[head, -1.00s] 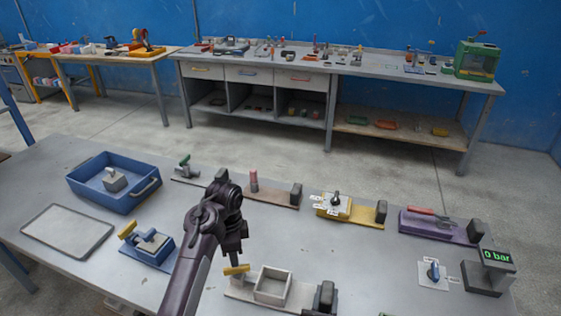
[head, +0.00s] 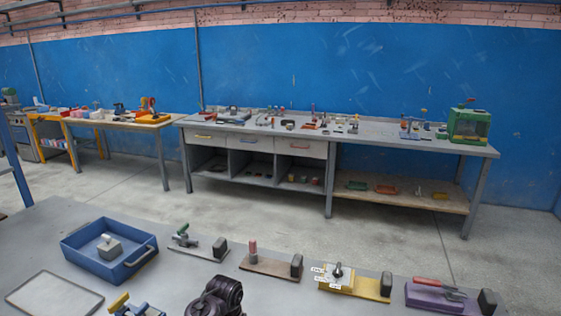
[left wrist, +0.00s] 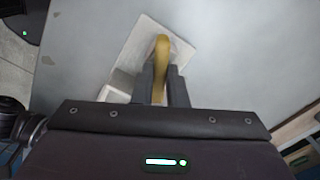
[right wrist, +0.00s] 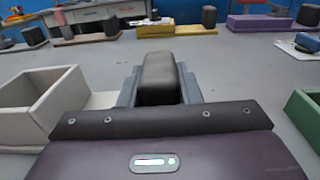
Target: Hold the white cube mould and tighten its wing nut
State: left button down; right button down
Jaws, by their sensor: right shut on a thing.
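The white cube mould (right wrist: 62,100) stands on the table at the left of the right wrist view, an open pale box on a pale base. My right gripper (right wrist: 160,78) is shut on the dark upright block (right wrist: 160,72) beside it. In the left wrist view, the yellow wing nut (left wrist: 162,50) stands between the fingers of my left gripper (left wrist: 161,78). The fingers are close on both sides of it; whether they press on it I cannot tell. Part of the mould's pale base (left wrist: 140,40) shows behind. The head view does not show the mould or either gripper's fingers.
A blue tray (head: 80,257) holding a grey piece, a flat tray (head: 55,295), and yellow (head: 368,289) and purple (head: 435,297) fixtures lie on the table. A green object (right wrist: 303,118) stands at the right of the right wrist view. Bare tabletop surrounds the mould.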

pick_arm(q)
jog(key=shift+m, duration=0.3)
jog(key=m, duration=0.4)
jog(key=shift+m, duration=0.3)
jog(key=m, duration=1.1)
jog(key=shift+m, duration=2.7)
jog(key=c, duration=1.4)
grip_release()
jog(key=shift+c, duration=0.2)
